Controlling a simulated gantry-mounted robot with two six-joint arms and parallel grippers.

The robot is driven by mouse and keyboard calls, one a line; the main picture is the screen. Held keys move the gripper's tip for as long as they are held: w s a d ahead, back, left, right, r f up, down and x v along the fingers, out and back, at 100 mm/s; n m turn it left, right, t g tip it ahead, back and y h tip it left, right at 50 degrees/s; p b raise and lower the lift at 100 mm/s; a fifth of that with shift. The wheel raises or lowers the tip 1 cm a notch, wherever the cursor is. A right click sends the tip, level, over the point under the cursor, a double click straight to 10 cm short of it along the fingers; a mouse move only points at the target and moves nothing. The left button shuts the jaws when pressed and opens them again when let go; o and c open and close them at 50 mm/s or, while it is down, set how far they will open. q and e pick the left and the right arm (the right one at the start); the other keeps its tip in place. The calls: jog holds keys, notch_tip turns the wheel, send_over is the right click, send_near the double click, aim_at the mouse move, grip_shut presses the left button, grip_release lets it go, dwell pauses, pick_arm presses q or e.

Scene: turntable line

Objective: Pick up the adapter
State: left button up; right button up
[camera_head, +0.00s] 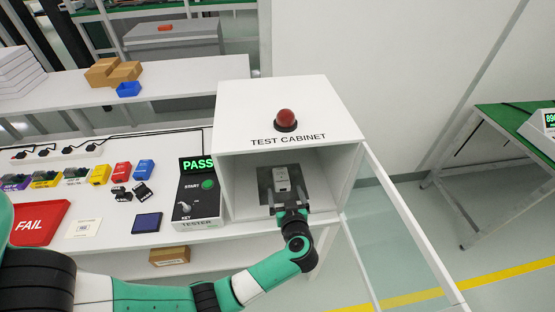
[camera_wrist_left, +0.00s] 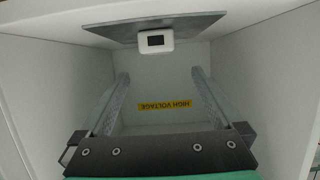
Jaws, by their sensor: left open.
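The white adapter (camera_head: 282,177) sits on a dark grey plate (camera_head: 264,178) inside the open test cabinet (camera_head: 234,142). My left gripper (camera_head: 287,196) reaches into the cabinet from the front, just short of the adapter. In the left wrist view its two fingers (camera_wrist_left: 160,76) are spread wide with nothing between them. The adapter (camera_wrist_left: 156,40) shows there beyond the fingertips, near the top, with a small dark window on its face. My right gripper is not in view.
The cabinet's glass door (camera_head: 405,235) stands open at the right. The cabinet walls lie close around my gripper. A black tester (camera_head: 196,190) showing PASS stands left of the cabinet. A red FAIL tray (camera_head: 38,224) and several colored bins (camera_head: 100,174) are further left.

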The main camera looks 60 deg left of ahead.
aim_at(282, 181)
pick_arm(q)
jog(key=shift+a+f, duration=0.2)
jog(key=shift+f, duration=0.05)
jog(key=shift+d+f, duration=0.15)
jog(key=shift+d, duration=0.1)
jog(key=b+x, duration=0.3)
jog(key=x, duration=0.2)
jog(key=shift+f+b, duration=0.25)
jog(key=shift+b, duration=0.15)
jog(key=shift+w+a, duration=0.1)
jog(key=shift+a, duration=0.15)
jog(key=b+x, duration=0.4)
jog(key=x, duration=0.1)
jog(key=shift+w+f, duration=0.1)
jog(key=shift+f, duration=0.05)
grip_shut()
notch_tip(282, 181, up, 10)
jog(key=p, duration=0.6)
jog(key=shift+f, duration=0.25)
jog(key=shift+r+p, duration=0.3)
jog(key=shift+r, duration=0.15)
